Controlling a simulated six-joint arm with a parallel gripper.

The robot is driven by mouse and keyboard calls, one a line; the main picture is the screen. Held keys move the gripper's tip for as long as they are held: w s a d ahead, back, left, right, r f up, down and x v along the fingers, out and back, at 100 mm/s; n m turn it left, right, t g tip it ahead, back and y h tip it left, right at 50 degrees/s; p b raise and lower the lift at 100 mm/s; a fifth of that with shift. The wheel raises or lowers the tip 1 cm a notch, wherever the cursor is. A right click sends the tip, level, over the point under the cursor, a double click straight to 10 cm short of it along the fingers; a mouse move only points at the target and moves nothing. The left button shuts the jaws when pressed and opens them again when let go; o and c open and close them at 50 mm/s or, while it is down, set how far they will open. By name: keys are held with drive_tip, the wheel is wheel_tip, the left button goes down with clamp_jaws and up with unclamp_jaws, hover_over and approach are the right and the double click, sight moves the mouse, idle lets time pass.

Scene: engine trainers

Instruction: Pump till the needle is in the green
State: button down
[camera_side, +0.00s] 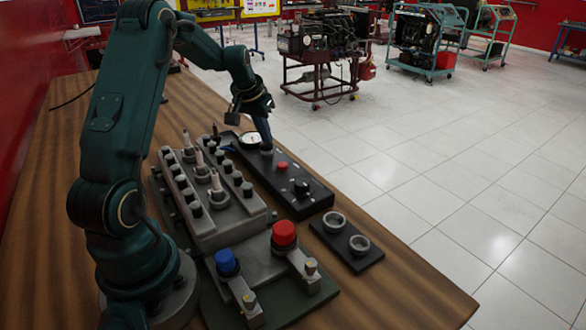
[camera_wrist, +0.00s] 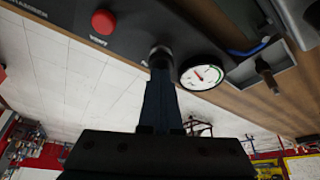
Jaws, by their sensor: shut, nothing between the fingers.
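A round white gauge (camera_side: 250,139) sits at the far end of a long black panel (camera_side: 258,179). In the wrist view the gauge (camera_wrist: 201,75) shows a red needle and a green arc along part of its rim; the needle's exact reading is too small to tell.
A red button (camera_side: 282,166) and a black knob (camera_side: 301,188) sit on the panel nearer the camera. Left of it stands a grey engine block (camera_side: 240,216) with upright plugs. A blue cap (camera_side: 226,261) and red cap (camera_side: 284,233) stand in front. A two-ring black plate (camera_side: 347,246) lies right.

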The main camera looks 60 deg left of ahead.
drive_tip(key=shift+f, duration=0.15)
drive_tip(key=shift+r, duration=1.5)
drive_tip(key=shift+f, duration=0.1)
drive_tip(key=shift+f, duration=1.45)
drive_tip(key=shift+r, duration=0.1)
drive_tip(key=shift+r, duration=1.45)
drive_tip(key=shift+r, duration=2.5)
